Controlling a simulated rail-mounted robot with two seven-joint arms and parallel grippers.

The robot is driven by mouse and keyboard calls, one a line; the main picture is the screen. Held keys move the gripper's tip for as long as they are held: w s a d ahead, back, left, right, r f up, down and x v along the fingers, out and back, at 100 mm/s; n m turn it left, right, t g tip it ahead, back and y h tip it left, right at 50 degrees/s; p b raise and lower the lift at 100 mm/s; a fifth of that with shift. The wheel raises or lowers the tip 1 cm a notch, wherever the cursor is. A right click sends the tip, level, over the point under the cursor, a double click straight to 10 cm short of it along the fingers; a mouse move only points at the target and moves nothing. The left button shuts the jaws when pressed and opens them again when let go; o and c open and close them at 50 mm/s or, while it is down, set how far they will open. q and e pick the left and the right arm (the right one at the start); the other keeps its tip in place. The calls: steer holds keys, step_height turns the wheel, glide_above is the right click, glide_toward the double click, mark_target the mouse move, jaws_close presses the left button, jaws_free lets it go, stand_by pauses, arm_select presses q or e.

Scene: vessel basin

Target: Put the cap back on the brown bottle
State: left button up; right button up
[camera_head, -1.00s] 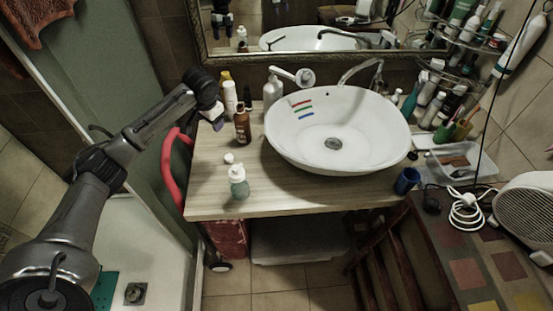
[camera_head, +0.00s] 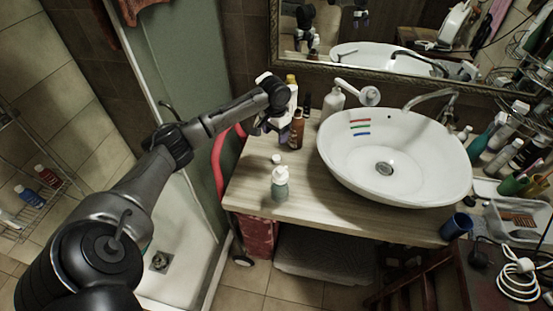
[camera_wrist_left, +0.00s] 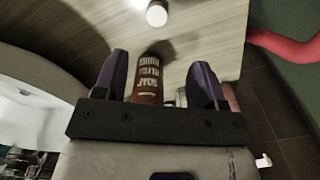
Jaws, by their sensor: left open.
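The brown bottle (camera_head: 297,130) stands upright near the back left of the counter. In the left wrist view the brown bottle (camera_wrist_left: 148,80) shows between my finger pads, its lower end hidden or cut by the gripper body. A small round white cap (camera_head: 276,159) lies on the counter in front of the bottle; this cap also shows at the top of the left wrist view (camera_wrist_left: 156,14). My left gripper (camera_head: 270,122) is open, just left of the bottle in the head view; its fingers (camera_wrist_left: 158,75) are apart. Contact with the bottle cannot be told. My right gripper is not directly in view.
A green bottle with a white top (camera_head: 280,184) stands near the front of the counter (camera_head: 325,205). A white dispenser (camera_head: 332,103) and a yellow-capped bottle (camera_head: 291,88) stand behind. The white basin (camera_head: 430,187) fills the right. The mirror (camera_head: 385,35) shows reflections.

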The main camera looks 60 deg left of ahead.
arm_select(q)
glide_above(276, 158)
steer(key=f, duration=0.4)
steer(key=shift+a+f, duration=0.2)
steer(key=shift+f, duration=1)
steer(key=shift+f, duration=0.1)
steer(key=shift+d+f+b, duration=0.2)
steer(key=shift+f+b, duration=0.15)
steer(key=shift+f, duration=2.25)
